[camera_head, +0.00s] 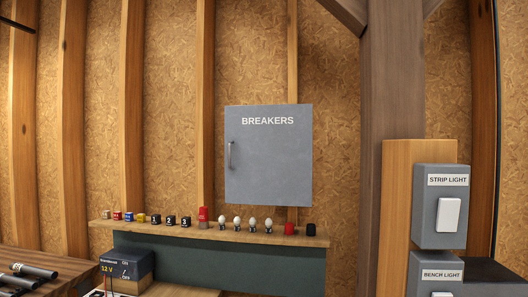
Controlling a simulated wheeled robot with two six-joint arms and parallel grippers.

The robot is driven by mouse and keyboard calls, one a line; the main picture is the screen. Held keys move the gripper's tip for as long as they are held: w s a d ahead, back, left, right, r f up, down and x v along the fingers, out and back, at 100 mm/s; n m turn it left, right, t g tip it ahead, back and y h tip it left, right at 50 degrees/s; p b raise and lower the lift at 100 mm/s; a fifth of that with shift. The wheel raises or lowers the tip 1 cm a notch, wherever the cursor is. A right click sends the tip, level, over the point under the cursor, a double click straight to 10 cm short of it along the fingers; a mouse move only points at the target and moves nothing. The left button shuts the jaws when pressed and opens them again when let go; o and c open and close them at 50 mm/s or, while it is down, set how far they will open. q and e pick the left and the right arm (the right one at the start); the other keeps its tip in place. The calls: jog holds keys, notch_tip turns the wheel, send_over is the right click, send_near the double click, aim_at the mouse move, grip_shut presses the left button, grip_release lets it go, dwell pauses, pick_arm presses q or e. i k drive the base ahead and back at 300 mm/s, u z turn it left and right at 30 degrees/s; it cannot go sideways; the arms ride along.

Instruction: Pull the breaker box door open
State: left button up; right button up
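A grey breaker box (268,180) labelled "BREAKERS" hangs on the back wall, just right of the middle in the head view. Its door looks closed, and a vertical metal handle (231,155) sits on the door's left side. What is inside the box is hidden. Neither of my grippers shows in this view.
A narrow wooden shelf (210,233) below the box carries small labelled blocks, bulbs and caps. A wooden post (385,80) and switch boxes, "STRIP LIGHT" (440,235) and "BENCH LIGHT" (436,275), stand at right. Dark tubes (35,271) lie at lower left near a 12 V box (127,270).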

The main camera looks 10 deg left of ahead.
aim_at(268, 148)
jog(key=k, duration=0.6)
jog(key=u, duration=0.55)
jog(key=i, duration=1.35)
jog(key=z, duration=0.15)
